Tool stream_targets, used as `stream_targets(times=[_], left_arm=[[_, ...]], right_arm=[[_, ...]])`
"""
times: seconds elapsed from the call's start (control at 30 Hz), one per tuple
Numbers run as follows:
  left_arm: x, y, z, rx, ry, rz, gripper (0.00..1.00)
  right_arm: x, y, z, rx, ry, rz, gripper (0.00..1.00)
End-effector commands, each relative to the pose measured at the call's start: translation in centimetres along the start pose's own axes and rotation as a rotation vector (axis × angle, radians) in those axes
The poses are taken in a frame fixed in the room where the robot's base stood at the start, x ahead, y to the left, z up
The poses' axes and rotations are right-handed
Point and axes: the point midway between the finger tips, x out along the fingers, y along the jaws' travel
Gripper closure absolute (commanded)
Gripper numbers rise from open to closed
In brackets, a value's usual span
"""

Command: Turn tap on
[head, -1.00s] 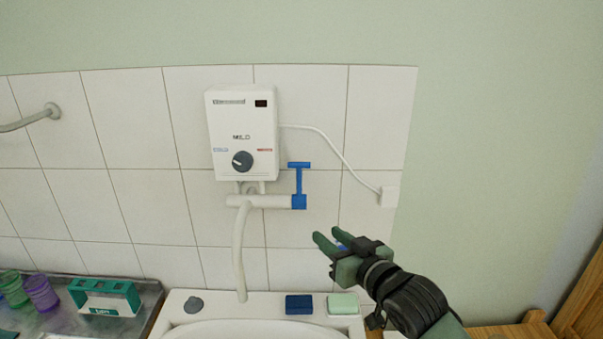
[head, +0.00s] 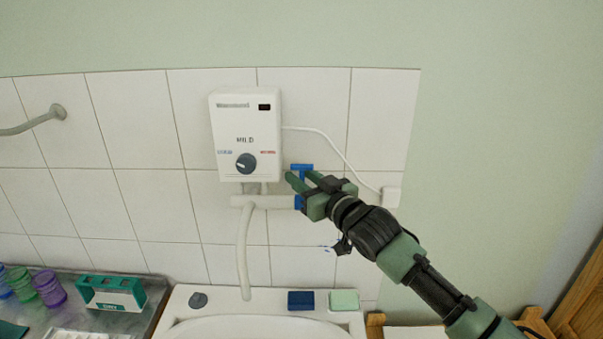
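The tap is a white horizontal pipe (head: 265,201) with a spout (head: 242,250) hanging down over the sink, below a white water heater (head: 246,135). Its blue handle (head: 301,167) is at the right end of the pipe, mostly hidden behind my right gripper. My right gripper (head: 299,179) is in front of the handle, its two green fingers apart and pointing left and up. I cannot tell whether the fingers touch the handle. No water shows at the spout. My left gripper is not in view.
The white sink (head: 258,328) stands below, with a dark blue sponge (head: 301,300) and a pale green bar (head: 344,299) on its rim. A metal counter (head: 150,299) with colored cups and a teal box (head: 111,293) is at the left. A cord runs to a wall socket (head: 390,197).

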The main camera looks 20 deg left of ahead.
Motion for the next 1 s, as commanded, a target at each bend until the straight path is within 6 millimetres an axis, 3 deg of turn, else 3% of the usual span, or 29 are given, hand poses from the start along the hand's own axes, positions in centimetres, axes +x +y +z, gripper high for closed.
stream_targets(times=[0.37, 0.47, 0.5, 1.0], left_arm=[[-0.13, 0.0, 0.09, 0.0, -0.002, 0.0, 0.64], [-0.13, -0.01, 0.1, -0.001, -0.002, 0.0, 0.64], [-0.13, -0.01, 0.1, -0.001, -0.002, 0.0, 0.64], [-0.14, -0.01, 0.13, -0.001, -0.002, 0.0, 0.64]], right_arm=[[0.45, 0.01, 0.06, 0.0, -0.001, 0.0, 0.68], [0.45, 0.01, 0.05, 0.0, -0.001, 0.0, 0.95], [0.44, 0.01, 0.05, 0.0, -0.001, 0.0, 1.0], [0.43, 0.02, 0.06, 0.0, -0.001, 0.001, 1.0]])
